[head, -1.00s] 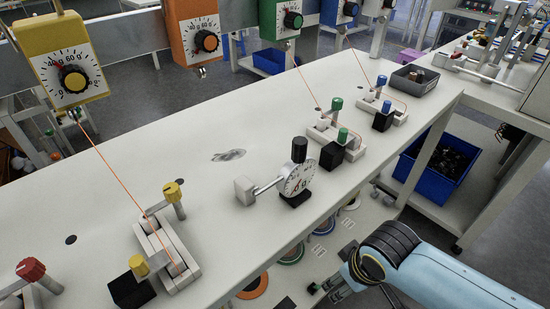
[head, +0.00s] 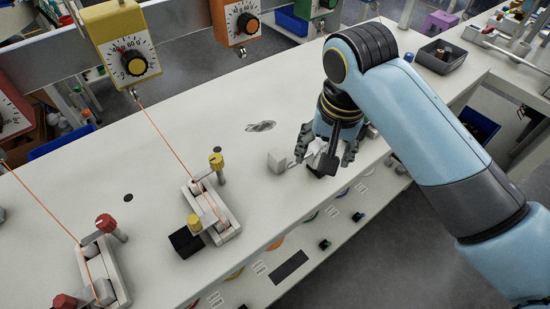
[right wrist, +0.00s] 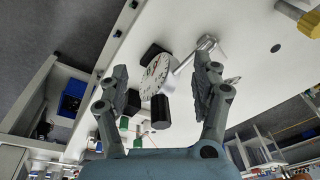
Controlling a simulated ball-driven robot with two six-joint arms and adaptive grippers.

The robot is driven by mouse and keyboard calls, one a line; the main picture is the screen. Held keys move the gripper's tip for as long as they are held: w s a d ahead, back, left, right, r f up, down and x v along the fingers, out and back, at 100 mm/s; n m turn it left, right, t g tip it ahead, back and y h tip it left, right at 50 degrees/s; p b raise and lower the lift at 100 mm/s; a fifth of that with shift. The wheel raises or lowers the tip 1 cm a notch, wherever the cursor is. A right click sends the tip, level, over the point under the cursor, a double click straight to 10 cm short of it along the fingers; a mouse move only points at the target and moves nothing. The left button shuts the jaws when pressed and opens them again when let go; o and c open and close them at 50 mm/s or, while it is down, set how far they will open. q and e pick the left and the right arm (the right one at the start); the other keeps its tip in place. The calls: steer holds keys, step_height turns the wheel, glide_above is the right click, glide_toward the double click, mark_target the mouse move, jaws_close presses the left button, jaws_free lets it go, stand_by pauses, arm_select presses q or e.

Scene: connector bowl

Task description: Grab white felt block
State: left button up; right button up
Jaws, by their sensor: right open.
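The white felt block (head: 278,160) is a small pale cube at the end of a short rod on a dial gauge, on the white bench. In the right wrist view the block (right wrist: 208,43) shows behind the right-hand finger's tip. My right gripper (head: 325,148) is open above the round dial gauge, just right of the block, and partly hides the gauge. In the right wrist view the dial gauge (right wrist: 156,76) with its black knob lies between the spread fingers of this gripper (right wrist: 162,68). My left gripper is not in view.
A yellow-knobbed clamp fixture (head: 212,212) with a black block stands left of the gauge. A red-knobbed fixture (head: 102,272) is farther left. Orange cords run up to hanging dial boxes such as the yellow one (head: 122,45). A grey tray (head: 441,57) sits at upper right.

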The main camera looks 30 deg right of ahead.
steer(key=w+a+r+m+g, duration=0.2)
steer(key=w+a+m, duration=0.2)
steer(key=w+m, duration=0.45)
glide_above(278, 154)
steer(key=shift+n+y, duration=0.3)
steer(key=shift+n, duration=0.15)
step_height(278, 154, down, 5)
steer(key=shift+f+p, duration=0.1)
steer(key=shift+p, duration=0.2)
step_height(278, 154, down, 6)
steer(key=shift+r+p, duration=0.1)
steer(key=shift+p, duration=0.5)
steer(key=c, duration=1)
steer(key=shift+r, duration=0.1)
